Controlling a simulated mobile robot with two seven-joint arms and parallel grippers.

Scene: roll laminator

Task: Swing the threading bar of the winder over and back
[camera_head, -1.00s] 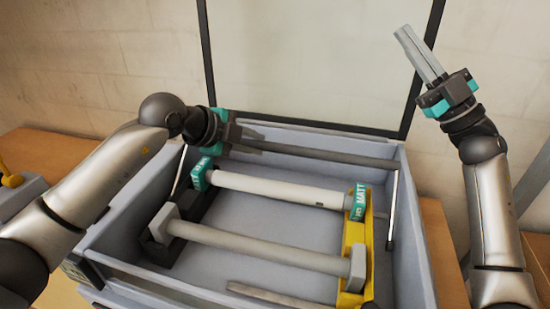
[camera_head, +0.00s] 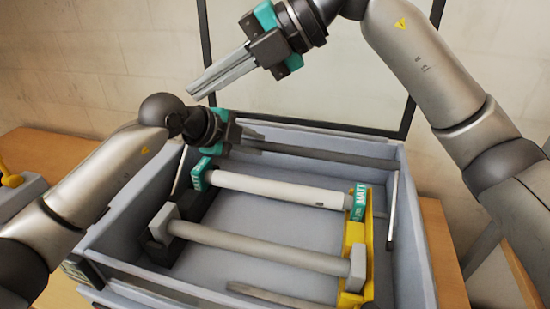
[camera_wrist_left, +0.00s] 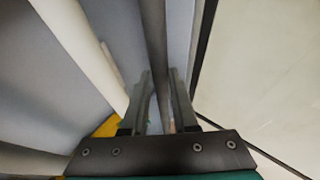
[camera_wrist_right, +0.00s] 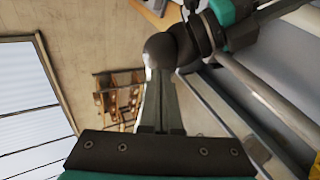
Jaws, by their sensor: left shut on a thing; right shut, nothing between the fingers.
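The threading bar (camera_head: 330,156) is a dark grey bar across the back of the winder's grey frame, with a thin pale side arm (camera_head: 392,210) at the right. My left gripper (camera_head: 258,141) is shut on the bar near its left end. In the left wrist view the bar (camera_wrist_left: 154,30) runs between the fingers. My right gripper (camera_head: 192,92) is shut and empty, raised in front of the clear panel, above and left of my left gripper. Its closed fingers also show in the right wrist view (camera_wrist_right: 160,100).
A white roll (camera_head: 280,189) with teal ends and a grey roll (camera_head: 260,248) lie across the frame between a dark left holder and a yellow right holder (camera_head: 354,235). A clear panel (camera_head: 320,60) with a dark rim stands behind. Brown tables flank the machine.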

